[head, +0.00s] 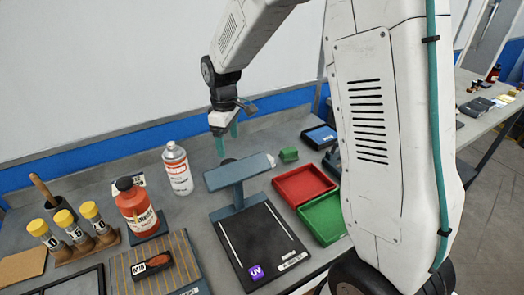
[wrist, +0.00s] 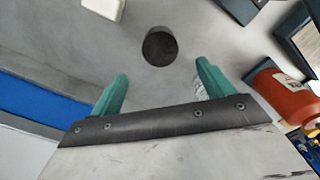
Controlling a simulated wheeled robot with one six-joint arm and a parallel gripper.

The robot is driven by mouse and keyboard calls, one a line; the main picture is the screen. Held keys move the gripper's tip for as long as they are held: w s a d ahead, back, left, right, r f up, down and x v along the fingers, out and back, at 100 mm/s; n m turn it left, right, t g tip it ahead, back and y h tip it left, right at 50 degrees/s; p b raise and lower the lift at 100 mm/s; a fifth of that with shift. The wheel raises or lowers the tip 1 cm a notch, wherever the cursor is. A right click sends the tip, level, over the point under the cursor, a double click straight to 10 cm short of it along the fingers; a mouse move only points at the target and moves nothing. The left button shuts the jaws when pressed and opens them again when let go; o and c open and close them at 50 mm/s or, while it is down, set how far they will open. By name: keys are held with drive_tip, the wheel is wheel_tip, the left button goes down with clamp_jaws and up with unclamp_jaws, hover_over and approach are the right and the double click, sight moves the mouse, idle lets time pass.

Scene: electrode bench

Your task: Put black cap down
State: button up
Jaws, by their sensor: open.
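The black cap (wrist: 160,47) stands on the grey bench in the wrist view, seen from above as a dark round top. It lies just beyond my fingertips and roughly midway between them, apart from both. My gripper (wrist: 163,72) is open, with its two teal fingers spread and nothing between them. In the head view my gripper (head: 227,142) points down over the back of the bench. A small dark shape (head: 228,161) just below it looks like the cap, partly hidden behind the blue-grey stand.
The blue-grey stand (head: 236,173) rises close in front of my gripper. A white spray can (head: 178,170) and an orange bottle (head: 137,210) stand to the left. A red tray (head: 302,184), a green tray (head: 325,217) and a green block (head: 289,155) lie to the right.

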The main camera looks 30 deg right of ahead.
drive_tip(key=s+r+m, duration=0.1)
drive_tip(key=s+r, duration=0.3)
drive_tip(key=s, duration=0.1)
drive_tip(key=s+d+r+m, duration=0.1)
drive_tip(key=s+r, duration=0.3)
drive_tip(key=s+d+r+m, duration=0.1)
drive_tip(key=s+r+m, duration=0.1)
drive_tip(key=s+r, duration=0.2)
drive_tip(key=shift+s+t, duration=0.4)
drive_tip(key=shift+s, duration=0.45)
drive_tip(key=s+d+r+m, duration=0.1)
drive_tip(key=s+m, duration=0.4)
drive_tip(key=s, duration=1.3)
drive_tip(key=shift+s+r, duration=0.2)
drive_tip(key=shift+r, duration=0.35)
drive_tip(key=shift+t, duration=0.3)
